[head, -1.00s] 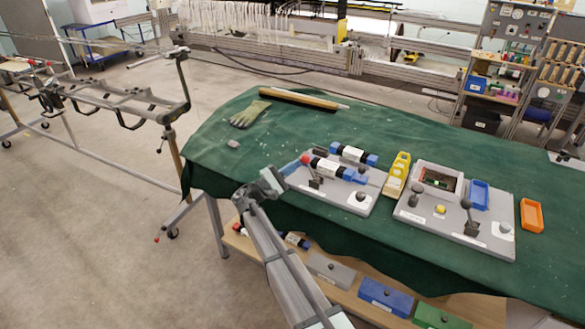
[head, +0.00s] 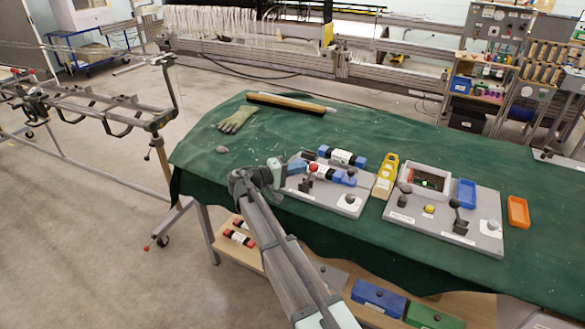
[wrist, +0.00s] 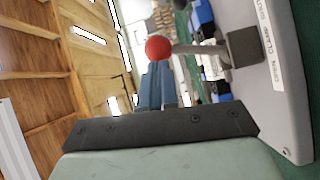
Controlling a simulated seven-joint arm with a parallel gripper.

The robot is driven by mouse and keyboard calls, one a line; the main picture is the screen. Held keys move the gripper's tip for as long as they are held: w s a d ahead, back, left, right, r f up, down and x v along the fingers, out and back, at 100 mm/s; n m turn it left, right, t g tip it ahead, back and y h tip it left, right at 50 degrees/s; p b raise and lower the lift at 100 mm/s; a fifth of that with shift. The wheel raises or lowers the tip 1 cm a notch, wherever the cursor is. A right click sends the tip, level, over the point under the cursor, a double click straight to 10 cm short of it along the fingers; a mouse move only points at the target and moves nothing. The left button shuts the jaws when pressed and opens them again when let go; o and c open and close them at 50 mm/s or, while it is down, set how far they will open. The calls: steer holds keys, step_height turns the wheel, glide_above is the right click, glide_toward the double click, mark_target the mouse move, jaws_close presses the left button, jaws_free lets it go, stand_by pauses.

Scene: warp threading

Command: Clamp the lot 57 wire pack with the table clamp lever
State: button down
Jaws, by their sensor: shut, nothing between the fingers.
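The clamp lever has a red ball knob (head: 313,168) and stands on the grey clamp plate (head: 350,205). In the wrist view the red knob (wrist: 159,48) sits at the end of a thin rod running to a dark block (wrist: 243,47). My gripper (head: 298,163) is shut and empty, just left of the knob. In the wrist view its blue-grey fingertips (wrist: 157,72) reach the knob's lower edge; I cannot tell whether they touch. A blue-ended black-and-white wire pack (head: 342,175) lies by the lever, partly hidden. A similar pack (head: 342,157) lies behind it. Their lot numbers are unreadable.
A yellow holder (head: 385,177) and a second grey plate (head: 475,232) with levers and a blue bin (head: 466,192) stand to the right. A glove (head: 236,120) and a brush (head: 290,103) lie behind. The green cloth (head: 215,180) left of the plate is mostly clear.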

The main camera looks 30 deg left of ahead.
steer(key=shift+d+m+y, duration=0.3)
steer(key=shift+d+m, duration=0.2)
steer(key=shift+d, duration=0.8)
steer(key=v, duration=1)
steer(key=shift+a+r, duration=0.2)
steer(key=shift+r, duration=0.2)
